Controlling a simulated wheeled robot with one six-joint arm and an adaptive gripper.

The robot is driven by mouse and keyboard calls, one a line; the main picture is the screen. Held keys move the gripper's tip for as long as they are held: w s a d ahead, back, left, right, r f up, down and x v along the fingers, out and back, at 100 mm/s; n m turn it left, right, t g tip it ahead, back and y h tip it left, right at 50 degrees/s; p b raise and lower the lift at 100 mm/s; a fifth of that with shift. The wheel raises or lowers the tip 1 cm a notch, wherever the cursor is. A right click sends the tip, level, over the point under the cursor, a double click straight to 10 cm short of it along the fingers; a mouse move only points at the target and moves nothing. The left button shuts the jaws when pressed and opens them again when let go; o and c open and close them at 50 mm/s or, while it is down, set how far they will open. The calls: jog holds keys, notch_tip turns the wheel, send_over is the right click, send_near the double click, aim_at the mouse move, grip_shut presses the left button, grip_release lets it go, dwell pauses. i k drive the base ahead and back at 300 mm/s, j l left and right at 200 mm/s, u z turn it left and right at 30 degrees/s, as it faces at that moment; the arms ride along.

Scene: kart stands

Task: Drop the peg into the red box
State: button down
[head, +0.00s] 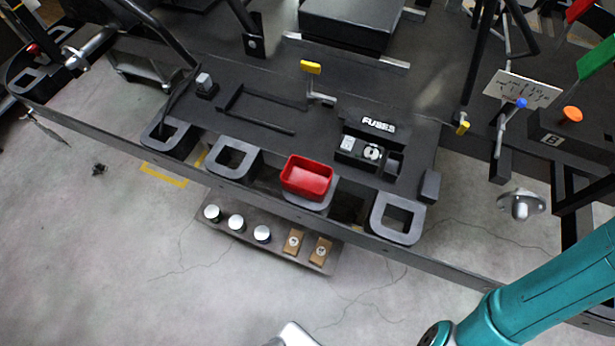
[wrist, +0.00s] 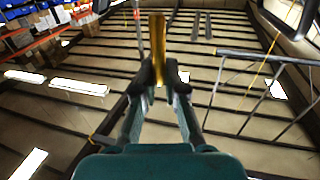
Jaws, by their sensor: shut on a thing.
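The red box (head: 307,178) is an open, empty-looking tray in the head view. It sits on one of the dark square-holed holders along the kart's front edge. My gripper (wrist: 159,82) shows in the wrist view, pointing up toward the ceiling. It is shut on a yellow-brown peg (wrist: 157,42), which stands up lengthwise between the fingertips. In the head view my teal arm enters at the lower right, and neither the fingertips nor the peg can be made out there. The peg is away from the box.
A low board (head: 274,246) with several round caps and two tan blocks lies below the front rail. A fuse box (head: 372,151), a yellow-tipped lever (head: 311,68) and upright bars stand on the kart. The floor at the lower left is clear.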

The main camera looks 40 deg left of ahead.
aim_at(314, 187)
jog(key=k+l, duration=0.1)
jog(key=k, duration=0.9)
